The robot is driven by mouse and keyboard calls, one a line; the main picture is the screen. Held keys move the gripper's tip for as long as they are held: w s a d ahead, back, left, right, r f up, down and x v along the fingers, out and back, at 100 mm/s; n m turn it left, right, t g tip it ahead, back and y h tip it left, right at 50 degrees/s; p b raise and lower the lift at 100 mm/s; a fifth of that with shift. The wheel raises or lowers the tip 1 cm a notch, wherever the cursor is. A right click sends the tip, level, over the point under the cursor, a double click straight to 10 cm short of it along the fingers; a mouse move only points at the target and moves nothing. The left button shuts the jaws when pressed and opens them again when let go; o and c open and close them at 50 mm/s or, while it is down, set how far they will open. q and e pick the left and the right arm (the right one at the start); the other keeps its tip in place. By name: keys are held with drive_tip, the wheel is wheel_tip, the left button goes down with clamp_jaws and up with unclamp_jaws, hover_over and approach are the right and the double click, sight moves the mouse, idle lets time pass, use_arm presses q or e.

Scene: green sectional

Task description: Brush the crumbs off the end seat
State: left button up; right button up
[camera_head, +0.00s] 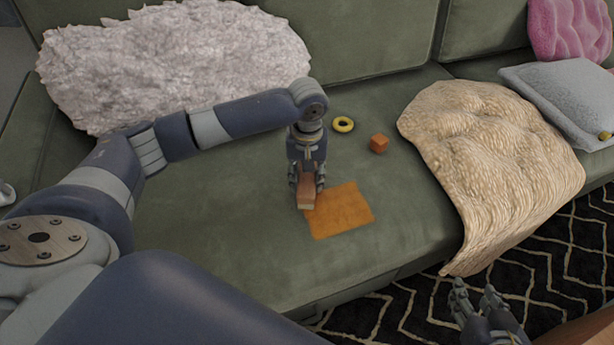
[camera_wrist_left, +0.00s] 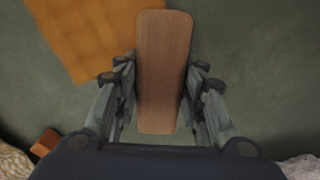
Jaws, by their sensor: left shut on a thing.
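My left gripper (camera_head: 306,180) is shut on a wooden brush (camera_head: 306,194), which looks like a plain brown block. In the left wrist view the brush (camera_wrist_left: 162,75) sits between the two fingers (camera_wrist_left: 160,95). The brush is over the green end seat (camera_head: 240,235), at the left edge of a flat orange-brown square patch (camera_head: 343,212). The patch also shows in the left wrist view (camera_wrist_left: 95,35). I cannot make out single crumbs, or whether the brush touches the seat. My right gripper (camera_head: 477,290) is low at the right, empty, with its fingers apart.
A yellow ring (camera_head: 343,125) and a small orange cube (camera_head: 379,143) lie on the seat behind the patch. A beige throw (camera_head: 490,150) covers the seat to the right. A fluffy pale cushion (camera_head: 175,65) leans at back left. A patterned rug (camera_head: 545,265) lies below.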

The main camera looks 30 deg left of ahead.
use_arm(q)
drive_tip(key=shift+f, duration=1)
use_arm(e)
drive_tip(key=shift+s+d+f+g, duration=0.2)
drive_tip(key=shift+s+f+g, duration=0.25)
drive_tip(key=shift+s, duration=0.1)
drive_tip(key=shift+s+f, duration=0.1)
drive_tip(key=shift+s, duration=0.1)
